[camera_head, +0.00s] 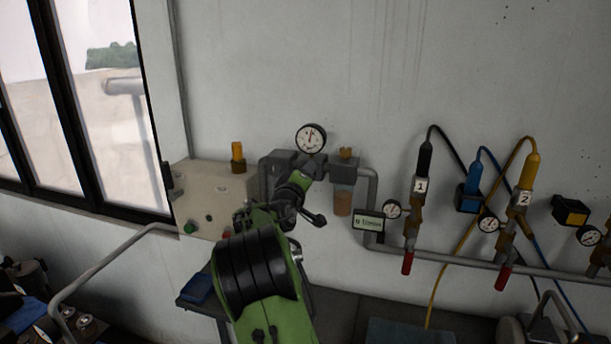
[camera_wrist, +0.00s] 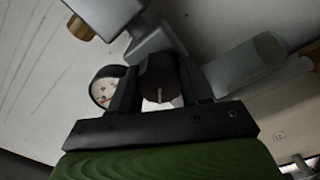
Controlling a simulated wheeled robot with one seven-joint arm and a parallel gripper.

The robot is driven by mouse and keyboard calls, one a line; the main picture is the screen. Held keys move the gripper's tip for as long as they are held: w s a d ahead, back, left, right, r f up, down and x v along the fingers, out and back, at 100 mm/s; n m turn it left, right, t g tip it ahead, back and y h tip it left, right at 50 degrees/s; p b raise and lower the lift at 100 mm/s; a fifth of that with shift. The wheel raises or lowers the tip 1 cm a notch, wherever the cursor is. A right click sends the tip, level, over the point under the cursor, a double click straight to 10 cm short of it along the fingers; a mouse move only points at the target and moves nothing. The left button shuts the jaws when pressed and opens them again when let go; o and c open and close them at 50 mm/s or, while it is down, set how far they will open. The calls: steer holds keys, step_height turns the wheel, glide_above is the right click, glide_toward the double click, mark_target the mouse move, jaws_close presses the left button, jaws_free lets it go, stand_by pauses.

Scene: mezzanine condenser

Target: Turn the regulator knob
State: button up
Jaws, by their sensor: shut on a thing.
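The regulator knob (camera_wrist: 158,72) is a dark round cap with a small pale mark, seen in the wrist view between my two fingers. My gripper (camera_wrist: 160,84) is shut on it, one finger on each side. In the head view my gripper (camera_head: 312,172) reaches the grey regulator body (camera_head: 280,160) on the wall pipe, and the knob is hidden there. A round white pressure gauge (camera_head: 311,138) with a reddish needle sits just above; it also shows left of the fingers in the wrist view (camera_wrist: 102,90).
A filter bowl (camera_head: 343,202) and a small display sign (camera_head: 369,223) are close to the right. A beige control box (camera_head: 208,192) stands left. Further right, hoses and red-handled valves (camera_head: 407,262) hang along the pipe. A dark bench (camera_head: 345,312) lies below.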

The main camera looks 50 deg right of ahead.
steer(key=n+p, duration=0.1)
steer(key=n, duration=0.4)
steer(key=shift+n+p, duration=0.3)
steer(key=shift+p, duration=0.05)
stand_by(0.4)
steer(key=o, duration=1)
steer(key=shift+o, duration=0.2)
steer(key=b+v, duration=0.4)
steer(key=v, duration=1.1)
steer(key=shift+s+a, duration=0.2)
steer(key=shift+a, duration=0.15)
